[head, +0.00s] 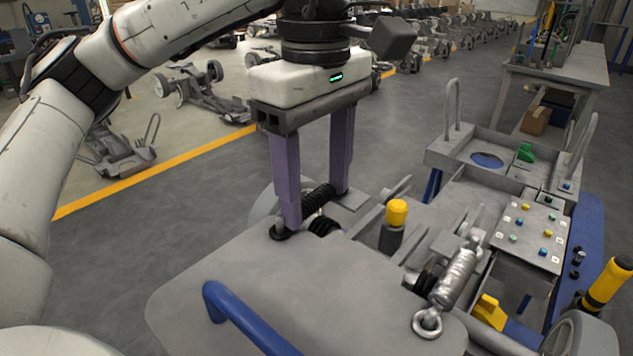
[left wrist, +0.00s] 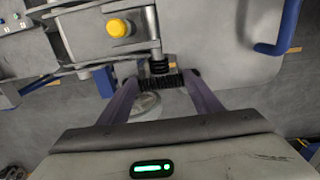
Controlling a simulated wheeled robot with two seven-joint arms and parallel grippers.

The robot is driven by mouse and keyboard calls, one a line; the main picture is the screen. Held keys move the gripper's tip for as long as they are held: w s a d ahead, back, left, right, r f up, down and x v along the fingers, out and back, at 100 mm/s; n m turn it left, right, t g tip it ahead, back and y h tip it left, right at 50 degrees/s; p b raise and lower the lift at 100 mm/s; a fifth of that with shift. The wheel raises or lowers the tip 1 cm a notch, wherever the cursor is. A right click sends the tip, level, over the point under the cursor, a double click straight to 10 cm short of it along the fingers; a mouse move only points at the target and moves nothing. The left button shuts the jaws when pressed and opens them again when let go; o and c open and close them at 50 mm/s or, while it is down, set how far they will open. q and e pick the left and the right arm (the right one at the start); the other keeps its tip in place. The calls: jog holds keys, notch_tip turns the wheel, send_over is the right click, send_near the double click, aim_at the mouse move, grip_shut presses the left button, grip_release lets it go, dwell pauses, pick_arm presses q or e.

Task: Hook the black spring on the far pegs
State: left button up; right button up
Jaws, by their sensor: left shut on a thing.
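My left gripper (head: 316,208) has two purple fingers and is shut on the black spring (head: 318,198), which spans the gap between the fingertips. A black ring (head: 281,233) shows at the near fingertip, by the edge of the grey plate. In the left wrist view the gripper (left wrist: 162,84) holds the spring (left wrist: 160,82) crosswise. A second black coil (head: 323,226) sits just below the held spring; I cannot tell whether they touch. The far pegs cannot be clearly made out. My right gripper is not in view.
A grey plate (head: 220,290) with a blue handle (head: 245,322) lies in front. A yellow-capped post (head: 396,213) stands right of the gripper. A silver coil unit (head: 455,280) with a ring end lies farther right, near a button panel (head: 535,235).

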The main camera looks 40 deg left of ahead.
pick_arm(q)
jog(key=o, duration=1.1)
jog(key=shift+f, duration=0.1)
jog(key=shift+r, duration=0.2)
jog(key=shift+o, duration=0.3)
notch_tip(320, 180, up, 6)
jog(key=shift+r+p, duration=0.1)
jog(key=shift+p, duration=0.8)
notch_tip(320, 180, up, 4)
jog(key=shift+f+p, duration=0.1)
jog(key=shift+p, duration=0.6)
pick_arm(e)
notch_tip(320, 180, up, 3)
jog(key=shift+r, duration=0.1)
